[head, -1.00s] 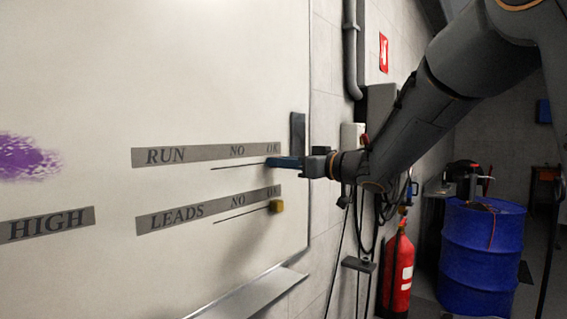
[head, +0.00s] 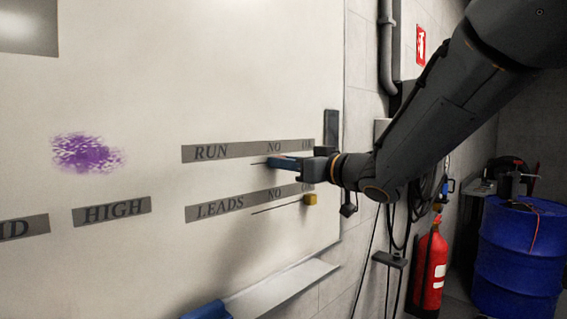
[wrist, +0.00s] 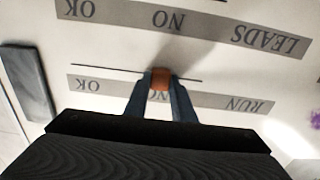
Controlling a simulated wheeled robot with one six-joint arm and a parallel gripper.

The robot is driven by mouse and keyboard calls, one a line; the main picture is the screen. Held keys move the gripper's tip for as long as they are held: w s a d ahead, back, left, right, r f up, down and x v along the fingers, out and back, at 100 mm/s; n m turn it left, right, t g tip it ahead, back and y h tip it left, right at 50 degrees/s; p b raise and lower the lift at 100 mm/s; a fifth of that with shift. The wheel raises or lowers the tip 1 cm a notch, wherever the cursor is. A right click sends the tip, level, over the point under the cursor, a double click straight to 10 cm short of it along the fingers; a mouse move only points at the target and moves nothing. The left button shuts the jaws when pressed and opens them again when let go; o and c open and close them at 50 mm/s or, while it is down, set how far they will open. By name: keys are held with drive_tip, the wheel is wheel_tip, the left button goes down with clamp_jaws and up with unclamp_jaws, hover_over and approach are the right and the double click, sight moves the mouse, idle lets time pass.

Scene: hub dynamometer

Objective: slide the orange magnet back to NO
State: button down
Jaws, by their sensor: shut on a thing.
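The orange magnet (wrist: 160,80) sits on the thin black line of the RUN row on the whiteboard (head: 200,100). My gripper (wrist: 160,84) is shut on it, with one blue finger on each side. In the wrist view the magnet is beside the NO word (wrist: 158,95) of the RUN strip, which the gripper partly covers. In the head view my gripper (head: 280,162) is just below the RUN row's NO (head: 274,147), left of OK, and its fingers mostly hide the magnet.
A yellow magnet (head: 310,200) sits at the OK end of the LEADS row (head: 220,204) below. A dark bar (head: 331,132) is at the board's right edge. A tray (head: 275,290) juts out below. A fire extinguisher (head: 430,270) and blue drum (head: 520,255) stand to the right.

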drive_tip(key=c, duration=1.5)
unclamp_jaws()
drive_tip(key=shift+s+a, duration=0.2)
drive_tip(key=shift+d, duration=0.1)
drive_tip(key=b+v, duration=0.1)
drive_tip(key=v, duration=0.6)
drive_tip(key=shift+s+d+b, duration=0.2)
drive_tip(key=shift+d+b, duration=0.1)
drive_tip(key=shift+d, duration=0.05)
drive_tip(key=shift+f, duration=0.1)
